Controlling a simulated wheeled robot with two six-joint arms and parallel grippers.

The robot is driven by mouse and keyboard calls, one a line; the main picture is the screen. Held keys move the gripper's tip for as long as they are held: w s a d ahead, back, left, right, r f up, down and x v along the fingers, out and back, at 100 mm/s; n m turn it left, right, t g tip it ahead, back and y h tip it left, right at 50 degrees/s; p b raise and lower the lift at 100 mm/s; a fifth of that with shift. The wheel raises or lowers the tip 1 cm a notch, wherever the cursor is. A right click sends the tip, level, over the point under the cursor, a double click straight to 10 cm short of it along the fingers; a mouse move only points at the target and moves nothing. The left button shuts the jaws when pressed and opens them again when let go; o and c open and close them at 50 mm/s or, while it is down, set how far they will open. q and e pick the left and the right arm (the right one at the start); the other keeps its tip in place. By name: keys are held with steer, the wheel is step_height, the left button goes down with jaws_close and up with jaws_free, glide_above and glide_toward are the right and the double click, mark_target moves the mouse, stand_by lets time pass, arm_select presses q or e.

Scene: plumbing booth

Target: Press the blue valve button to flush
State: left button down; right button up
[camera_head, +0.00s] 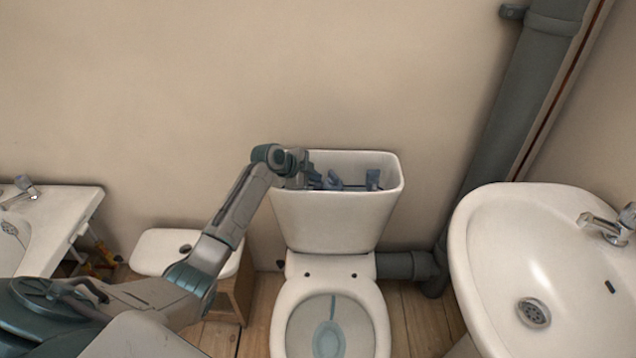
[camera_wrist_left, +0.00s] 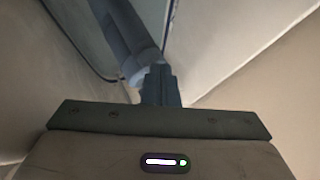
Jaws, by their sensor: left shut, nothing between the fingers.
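The toilet's white cistern (camera_head: 335,220) stands open against the wall, with no lid on it. Inside it are blue-grey fittings: one near the middle (camera_head: 333,181) and one to the right (camera_head: 373,179). I cannot tell for sure which part is the valve button. My left gripper (camera_head: 314,181) is shut and empty, reaching into the cistern's left half, close beside the middle fitting. In the left wrist view the closed fingers (camera_wrist_left: 160,85) point at a blue-grey cylinder (camera_wrist_left: 128,35); whether they touch it is unclear. My right gripper is not in view.
A white lid with a hole (camera_head: 155,250) lies on a wooden stool (camera_head: 237,295) left of the toilet. The toilet bowl (camera_head: 290,325) is below the cistern. A washbasin (camera_head: 480,250) and a grey drain pipe (camera_head: 515,110) are at right; another basin (camera_head: 60,215) is at left.

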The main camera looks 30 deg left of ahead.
arm_select(q)
steer(key=shift+s+d+f, duration=0.25)
steer(key=shift+s+f, duration=0.05)
steer(key=shift+f, duration=0.4)
steer(key=shift+w+r+p, duration=0.1)
steer(key=shift+r+p, duration=0.3)
steer(key=shift+p, duration=0.05)
steer(key=shift+a+r, duration=0.15)
steer(key=shift+w+a+r+p, duration=0.1)
steer(key=shift+r+p, duration=0.4)
steer(key=shift+r, duration=0.05)
steer(key=shift+r+p, duration=1.4)
steer(key=shift+r, duration=0.7)
steer(key=shift+w, duration=0.1)
steer(key=shift+r, duration=0.1)
